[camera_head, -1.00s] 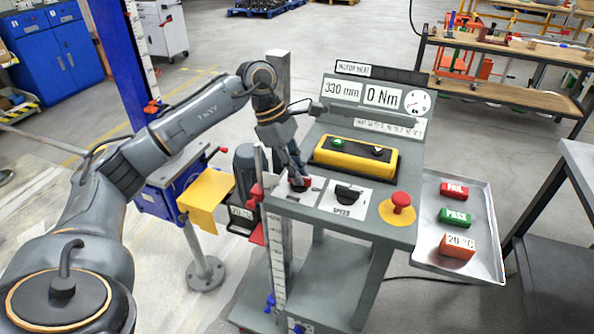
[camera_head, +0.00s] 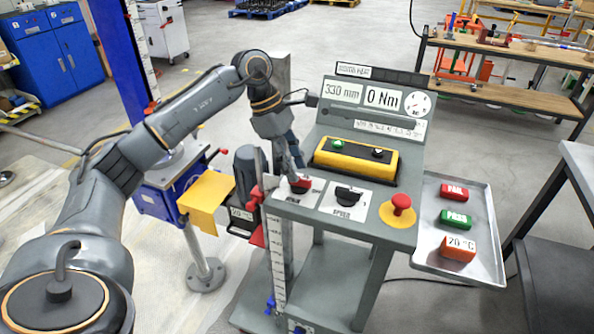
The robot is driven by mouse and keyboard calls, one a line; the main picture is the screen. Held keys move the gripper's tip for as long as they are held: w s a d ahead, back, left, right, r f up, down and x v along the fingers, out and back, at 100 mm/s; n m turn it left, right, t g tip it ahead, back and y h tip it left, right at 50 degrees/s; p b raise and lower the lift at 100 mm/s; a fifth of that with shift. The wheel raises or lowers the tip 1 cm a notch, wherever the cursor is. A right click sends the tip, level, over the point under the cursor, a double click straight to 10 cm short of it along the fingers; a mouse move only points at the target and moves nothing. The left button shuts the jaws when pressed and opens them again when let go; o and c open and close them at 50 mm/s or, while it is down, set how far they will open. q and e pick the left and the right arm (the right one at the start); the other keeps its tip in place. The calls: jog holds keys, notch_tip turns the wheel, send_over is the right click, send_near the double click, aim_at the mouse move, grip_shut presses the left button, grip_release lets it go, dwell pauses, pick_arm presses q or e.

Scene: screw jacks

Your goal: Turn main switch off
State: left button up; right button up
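The main switch (camera_head: 301,185) is a red rotary knob on a white plate at the left front of the grey control panel. My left gripper (camera_head: 292,174) reaches down from the upper left, its fingertips at or just above the knob's left side. The fingers look close together, but I cannot tell whether they grip the knob. The knob's turned position is too small and partly hidden to read. My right gripper is not in view.
Beside the switch are a black speed knob (camera_head: 347,196) and a red mushroom button (camera_head: 401,203). A yellow box with buttons (camera_head: 356,158) sits behind. A metal tray (camera_head: 490,255) with red and green blocks hangs at the right. A yellow plate (camera_head: 206,200) stands left.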

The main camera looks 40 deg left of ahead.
pick_arm(q)
jog(key=v, duration=0.9)
jog(key=shift+a+r, duration=0.15)
jog(key=shift+r, duration=0.15)
jog(key=shift+f, duration=0.1)
